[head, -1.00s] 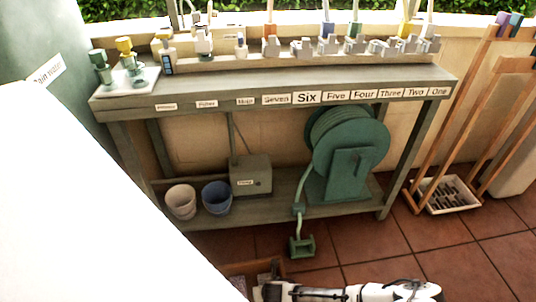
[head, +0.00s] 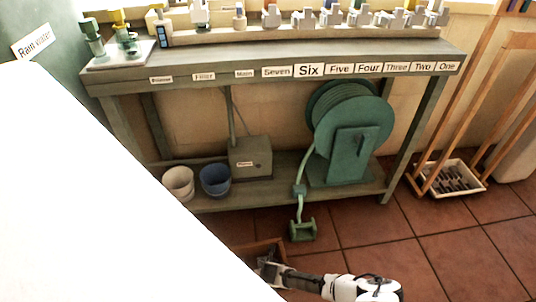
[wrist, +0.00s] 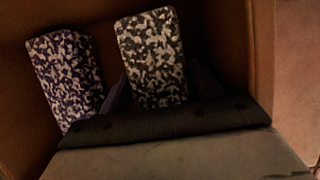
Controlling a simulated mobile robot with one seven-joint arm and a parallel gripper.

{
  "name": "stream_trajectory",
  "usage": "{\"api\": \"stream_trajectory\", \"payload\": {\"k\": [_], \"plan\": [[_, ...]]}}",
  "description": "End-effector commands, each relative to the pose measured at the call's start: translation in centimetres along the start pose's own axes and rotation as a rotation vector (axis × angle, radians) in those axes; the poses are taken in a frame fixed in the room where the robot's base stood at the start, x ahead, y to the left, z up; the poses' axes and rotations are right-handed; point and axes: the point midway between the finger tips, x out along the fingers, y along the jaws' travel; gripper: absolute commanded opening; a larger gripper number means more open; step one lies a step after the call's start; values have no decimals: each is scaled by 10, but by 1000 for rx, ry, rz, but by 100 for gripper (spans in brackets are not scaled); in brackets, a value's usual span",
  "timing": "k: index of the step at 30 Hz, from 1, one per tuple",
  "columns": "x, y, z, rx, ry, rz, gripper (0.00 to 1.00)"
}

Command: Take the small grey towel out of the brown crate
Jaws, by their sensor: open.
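The brown crate (head: 262,247) is on the tiled floor at the bottom of the head view, partly hidden by a large white shape and my arm. Its brown inner wall (wrist: 215,25) fills much of the dark wrist view. A small grey-and-white speckled towel (wrist: 152,50) lies inside, upper middle. A similar bluish-purple speckled piece (wrist: 66,75) lies left of it. My gripper (wrist: 160,73) is open, its dark fingers on either side of the grey towel's lower part; contact is unclear. In the head view my gripper (head: 268,263) is at the crate.
A green hose end (head: 302,230) lies on the floor just behind the crate. The bench (head: 270,65) stands beyond, with a hose reel (head: 350,130) and two pots (head: 215,180) on its lower shelf. The floor (head: 430,250) to the right is clear.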

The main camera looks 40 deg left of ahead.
Motion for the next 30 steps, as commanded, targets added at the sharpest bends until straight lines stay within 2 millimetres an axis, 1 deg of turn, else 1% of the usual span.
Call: {"api": "stream_trajectory", "payload": {"k": [1,3,12,21,30], "plan": [[5,0,0,0,0,0,65],[7,-1,0,1,-1,-1,65],[6,0,1,0,-1,-1,65],[9,0,-1,-1,-1,0,65],[9,0,-1,0,-1,0,27]]}}
